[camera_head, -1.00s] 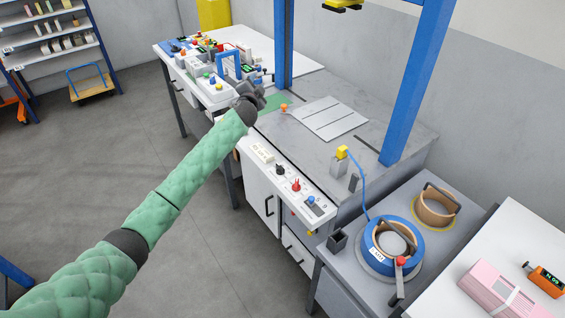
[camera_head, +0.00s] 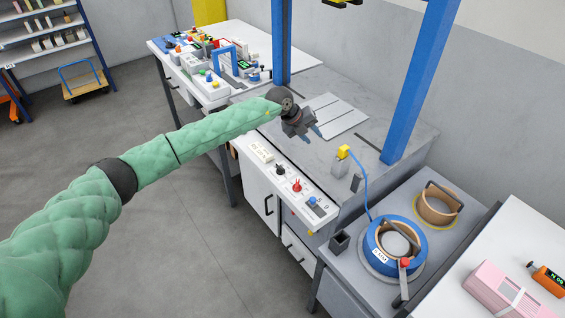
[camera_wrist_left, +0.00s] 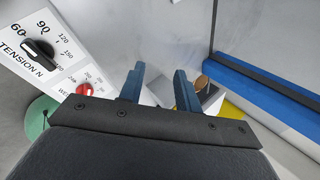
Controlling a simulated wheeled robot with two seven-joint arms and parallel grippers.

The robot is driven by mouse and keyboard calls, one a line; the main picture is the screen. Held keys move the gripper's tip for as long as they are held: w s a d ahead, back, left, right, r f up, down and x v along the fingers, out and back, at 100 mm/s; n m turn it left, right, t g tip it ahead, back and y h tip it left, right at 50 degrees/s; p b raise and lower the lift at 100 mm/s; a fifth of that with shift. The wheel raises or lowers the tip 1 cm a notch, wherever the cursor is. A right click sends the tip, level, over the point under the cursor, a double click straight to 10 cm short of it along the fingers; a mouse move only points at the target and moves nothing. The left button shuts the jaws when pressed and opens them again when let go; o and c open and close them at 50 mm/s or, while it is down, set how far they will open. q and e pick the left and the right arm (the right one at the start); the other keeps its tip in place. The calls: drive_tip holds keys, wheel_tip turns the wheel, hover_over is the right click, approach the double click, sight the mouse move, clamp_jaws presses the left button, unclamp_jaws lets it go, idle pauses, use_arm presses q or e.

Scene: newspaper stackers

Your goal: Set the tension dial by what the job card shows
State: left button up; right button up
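The tension dial (camera_wrist_left: 40,50) is a black knob on a white panel marked "TENSION N", with 60, 90, 120 and 150 around it in the left wrist view; I cannot read its setting surely. In the head view the same black dial (camera_head: 280,170) sits on the sloped front panel (camera_head: 268,162). My left gripper (camera_head: 312,132) is above the strapping machine's top, behind and above the panel, touching nothing. Its blue fingers (camera_wrist_left: 160,88) are apart and empty in the wrist view. I cannot make out a job card. My right gripper is not in view.
A red knob (camera_head: 297,186) and a blue knob (camera_head: 312,201) follow the dial along the panel. Blue posts (camera_head: 408,90) rise from the machine. A blue strap coil (camera_head: 380,238) stands at the right. A cluttered white table (camera_head: 240,38) stands behind.

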use_arm(q)
drive_tip(key=a+f+n+y, duration=0.2)
drive_tip(key=a+f+y, duration=0.15)
drive_tip(key=a, duration=0.25)
drive_tip(key=n+g+y, duration=0.2)
drive_tip(key=n+y, duration=0.1)
hover_over(280, 166)
drive_tip(key=shift+w+d, duration=0.15)
drive_tip(key=shift+d, duration=0.05)
drive_tip(key=shift+a+y, duration=0.2)
drive_tip(key=shift+y, duration=0.05)
drive_tip(key=shift+f+n, duration=0.15)
drive_tip(key=shift+n, duration=0.35)
drive_tip(key=shift+f, duration=0.2)
wheel_tip(280, 166, down, 6)
drive_tip(key=p, duration=0.3)
drive_tip(key=shift+d+r, duration=0.1)
drive_tip(key=shift+r, duration=0.1)
drive_tip(key=shift+f, duration=0.8)
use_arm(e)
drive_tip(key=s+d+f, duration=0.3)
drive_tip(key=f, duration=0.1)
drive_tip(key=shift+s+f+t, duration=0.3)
use_arm(q)
drive_tip(key=shift+c, duration=0.2)
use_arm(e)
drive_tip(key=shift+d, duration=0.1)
